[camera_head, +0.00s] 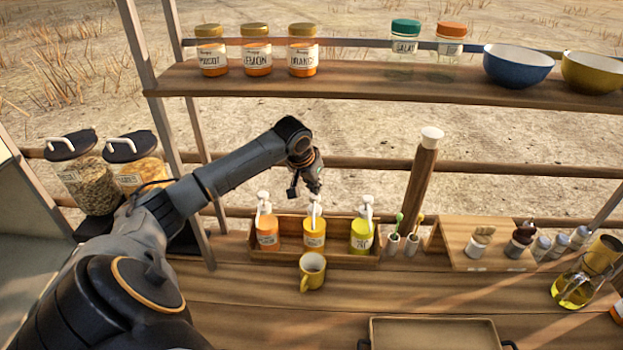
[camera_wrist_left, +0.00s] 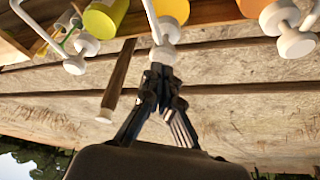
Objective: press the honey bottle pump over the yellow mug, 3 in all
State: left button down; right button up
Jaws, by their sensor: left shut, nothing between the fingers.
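Three pump bottles stand in a wooden tray (camera_head: 345,262): orange (camera_head: 267,240), golden-yellow (camera_head: 314,242) and bright yellow (camera_head: 361,243). Their labels are too small to read surely; the golden middle one, directly behind the mug, looks like the honey bottle. The yellow mug (camera_head: 313,271) stands upright in front of it. My left gripper (camera_head: 316,190) is shut and empty, pointing down just above the middle bottle's white pump. In the left wrist view its fingertips (camera_wrist_left: 161,72) are close to that pump head (camera_wrist_left: 163,54); I cannot tell whether they touch. My right gripper is out of view.
Utensil cups (camera_head: 402,242) and a raised wooden board (camera_head: 490,250) with small jars stand right of the tray. A shallow tray (camera_head: 434,334) lies in front. A shelf (camera_head: 400,88) with jars and bowls spans the back. A wooden post (camera_head: 420,180) stands behind.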

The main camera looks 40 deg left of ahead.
pick_arm(q)
jog(key=shift+s+d+f, duration=0.1)
jog(key=shift+f, duration=1.2)
jog(key=shift+r, duration=1.5)
jog(key=shift+f, duration=0.1)
jog(key=shift+f, duration=1.4)
jog(key=shift+r, duration=1.5)
